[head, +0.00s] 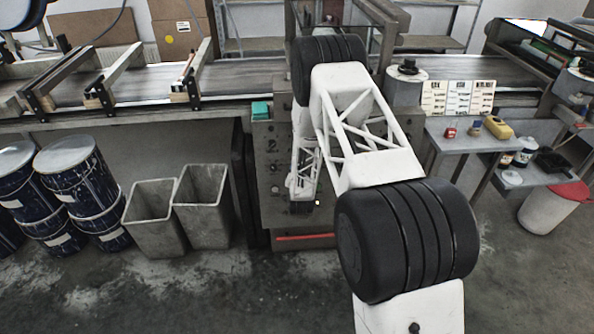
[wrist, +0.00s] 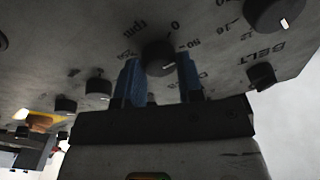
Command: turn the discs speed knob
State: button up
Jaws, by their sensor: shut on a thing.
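The discs speed knob (wrist: 158,56) is a round black knob with a white mark at its lower right, on a grey panel (wrist: 215,40). Around it are the marks "rpm", "0" and "50", partly hidden. My gripper (wrist: 160,76) has one blue finger on each side of the knob and is shut on it. The lettering that names this knob is hidden by my gripper. In the head view the control panel (head: 270,155) stands under the conveyor, and my arm hides much of it. The fingers cannot be made out there.
A larger knob (wrist: 275,12) and a small one (wrist: 261,76) sit to the right, near the word BELT. Smaller black knobs (wrist: 98,88) lie to the left. Grey bins (head: 203,205) and drums (head: 75,170) stand left of the panel; a side table (head: 470,140) is right.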

jog(key=m+h, duration=0.1)
jog(key=m, duration=0.4)
jog(key=m+g+h, duration=0.1)
jog(key=m, duration=0.9)
jog(key=shift+a+g+h, duration=0.1)
jog(key=shift+g+h, duration=0.3)
jog(key=shift+m, duration=0.3)
jog(key=o, duration=0.9)
jog(key=shift+s, duration=0.15)
jog(key=shift+v, duration=3.75)
